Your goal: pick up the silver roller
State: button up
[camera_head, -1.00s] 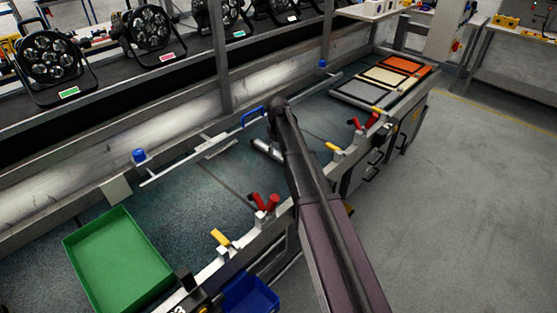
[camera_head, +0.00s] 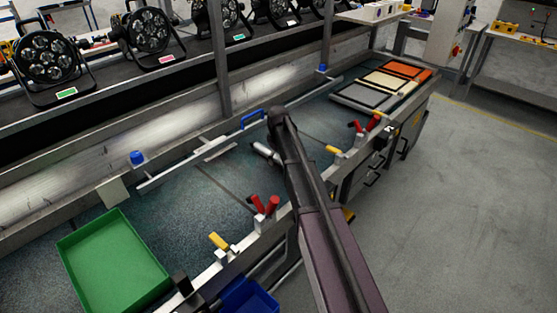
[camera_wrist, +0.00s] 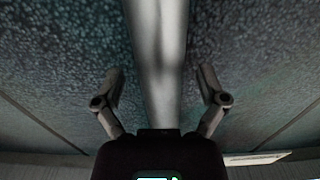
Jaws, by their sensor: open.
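The silver roller (camera_wrist: 160,50) runs straight up the middle of the wrist view, over the dark speckled bench surface. My gripper (camera_wrist: 161,78) is open, with one finger on each side of the roller. A gap shows between each finger and the roller, and the roller's lower part is hidden behind the gripper body. In the head view, a short silver piece of the roller (camera_head: 264,151) shows just left of my arm's end. My arm hides the rest of it and the fingers.
A green tray (camera_head: 112,262) is at the bench's left end, with a blue bin (camera_head: 248,297) at its front edge. Red-handled clamps (camera_head: 264,205) line the front edge. A rail with a blue handle (camera_head: 252,118) runs behind. Coloured panels (camera_head: 388,82) lie at the far right.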

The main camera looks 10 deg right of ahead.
aim_at(278, 155)
grip_shut()
jog(key=shift+r, duration=0.15)
notch_tip(278, 155, up, 4)
jog(key=p, duration=0.4)
jog(key=s, duration=1)
jog(key=s+p, duration=0.1)
jog(key=s, duration=0.5)
jog(key=shift+d+r, duration=0.25)
jog(key=shift+r, duration=0.1)
notch_tip(278, 155, up, 27)
jog(key=p, duration=2.7)
jog(key=shift+s+f, duration=0.15)
